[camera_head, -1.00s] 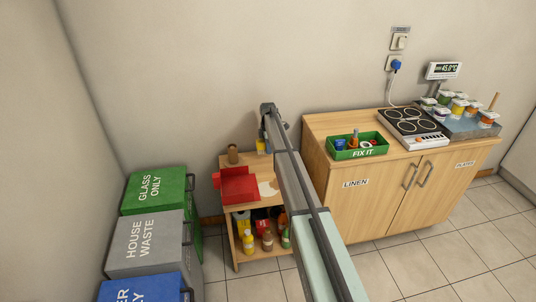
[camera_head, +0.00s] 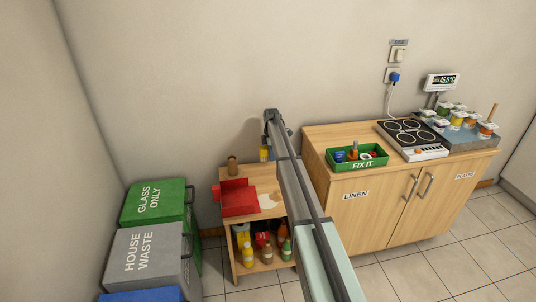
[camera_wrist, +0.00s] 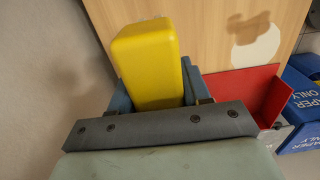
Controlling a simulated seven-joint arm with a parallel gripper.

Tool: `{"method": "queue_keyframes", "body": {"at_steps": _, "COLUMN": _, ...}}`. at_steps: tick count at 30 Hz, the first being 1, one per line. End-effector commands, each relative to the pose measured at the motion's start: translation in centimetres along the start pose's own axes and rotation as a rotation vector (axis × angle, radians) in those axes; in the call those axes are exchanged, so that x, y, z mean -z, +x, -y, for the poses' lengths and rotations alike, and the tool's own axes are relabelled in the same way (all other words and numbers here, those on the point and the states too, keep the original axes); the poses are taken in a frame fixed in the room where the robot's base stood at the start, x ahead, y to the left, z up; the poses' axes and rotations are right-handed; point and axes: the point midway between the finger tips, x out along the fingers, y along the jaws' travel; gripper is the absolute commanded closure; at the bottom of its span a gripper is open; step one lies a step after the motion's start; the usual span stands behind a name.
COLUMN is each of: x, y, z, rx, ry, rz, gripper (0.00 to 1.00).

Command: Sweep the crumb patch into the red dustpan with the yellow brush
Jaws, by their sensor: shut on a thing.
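The red dustpan (camera_head: 238,200) lies on the left of the small wooden shelf's top. It also shows at the right of the wrist view (camera_wrist: 250,90). The pale crumb patch (camera_head: 268,201) lies on the same top, just right of the dustpan; my arm covers its right side. In the wrist view the patch (camera_wrist: 262,52) is at the upper right, partly under a shadow. My gripper (camera_wrist: 158,85) is shut on the yellow brush (camera_wrist: 148,60), whose block shows between the fingers. The brush (camera_head: 264,153) is near the back of the shelf; its lower end is hidden.
Several bottles fill the lower shelf. The wooden cabinet (camera_head: 380,215) is close on the right, with a green FIX IT box (camera_head: 357,160) and a hob (camera_head: 411,138). Waste bins (camera_head: 148,255) stand at left; a wall is behind.

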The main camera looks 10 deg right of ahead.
Motion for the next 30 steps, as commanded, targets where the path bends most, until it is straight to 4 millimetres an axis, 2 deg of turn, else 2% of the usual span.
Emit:
{"method": "queue_keyframes", "body": {"at_steps": 1, "x": -1.1, "y": 0.1, "z": 0.6, "rx": 0.001, "ry": 0.011, "rz": 0.0, "gripper": 0.77}}
{"method": "queue_keyframes", "body": {"at_steps": 6, "x": -3.4, "y": 0.2, "z": 4.3, "rx": 0.004, "ry": 0.037, "rz": 0.0, "gripper": 0.77}}
{"method": "queue_keyframes", "body": {"at_steps": 11, "x": -4.6, "y": 0.2, "z": 7.9, "rx": 0.006, "ry": 0.057, "rz": 0.0, "gripper": 0.77}}
{"method": "queue_keyframes", "body": {"at_steps": 15, "x": -5.2, "y": 0.2, "z": 10.7, "rx": 0.007, "ry": 0.166, "rz": 0.0, "gripper": 0.77}}
{"method": "queue_keyframes", "body": {"at_steps": 23, "x": -5.1, "y": 0.1, "z": 13.8, "rx": 0.006, "ry": 0.444, "rz": 0.001, "gripper": 0.77}}
{"method": "queue_keyframes", "body": {"at_steps": 30, "x": -4.9, "y": 0.0, "z": 15.6, "rx": 0.003, "ry": 0.787, "rz": 0.001, "gripper": 0.77}}
